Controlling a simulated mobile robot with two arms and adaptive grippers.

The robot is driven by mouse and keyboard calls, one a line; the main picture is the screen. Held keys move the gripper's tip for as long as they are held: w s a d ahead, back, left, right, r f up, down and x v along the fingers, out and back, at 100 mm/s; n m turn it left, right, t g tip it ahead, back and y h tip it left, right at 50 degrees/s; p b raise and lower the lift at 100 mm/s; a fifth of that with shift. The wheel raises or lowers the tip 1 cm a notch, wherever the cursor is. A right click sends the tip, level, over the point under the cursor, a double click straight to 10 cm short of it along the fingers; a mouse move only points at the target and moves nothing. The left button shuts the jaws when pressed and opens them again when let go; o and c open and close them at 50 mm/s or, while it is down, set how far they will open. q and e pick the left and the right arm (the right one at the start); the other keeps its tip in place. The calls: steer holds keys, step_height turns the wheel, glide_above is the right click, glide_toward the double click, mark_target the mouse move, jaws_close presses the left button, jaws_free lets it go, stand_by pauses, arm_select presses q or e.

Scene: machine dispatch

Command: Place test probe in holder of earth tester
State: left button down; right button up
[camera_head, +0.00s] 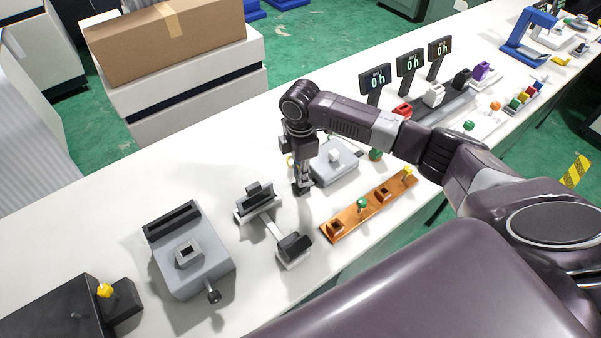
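My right gripper (303,187) points down over the bench, beside the left end of a flat grey box (340,172) with a white block on top. Its fingers are small and dark, and whether they are open or hold something is unclear. A small yellow part shows just left of the gripper, partly hidden by it. No label marks the earth tester or the test probe, so I cannot tell which things they are. A grey device (207,271) with a black slot and a raised square socket stands at the left. My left gripper is not in view.
An orange-brown strip (343,223) with square sockets and green and yellow knobs lies near the front edge. A white-and-black stand (268,222) sits between the grey device and strip. A black machine (58,317) is at lower left. Displays (375,82) stand behind my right arm.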

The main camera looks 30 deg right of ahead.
steer(key=o, duration=0.3)
steer(key=shift+o, duration=0.2)
steer(key=shift+r, duration=0.1)
step_height(320, 180, up, 12)
steer(key=b, duration=0.2)
stand_by(0.5)
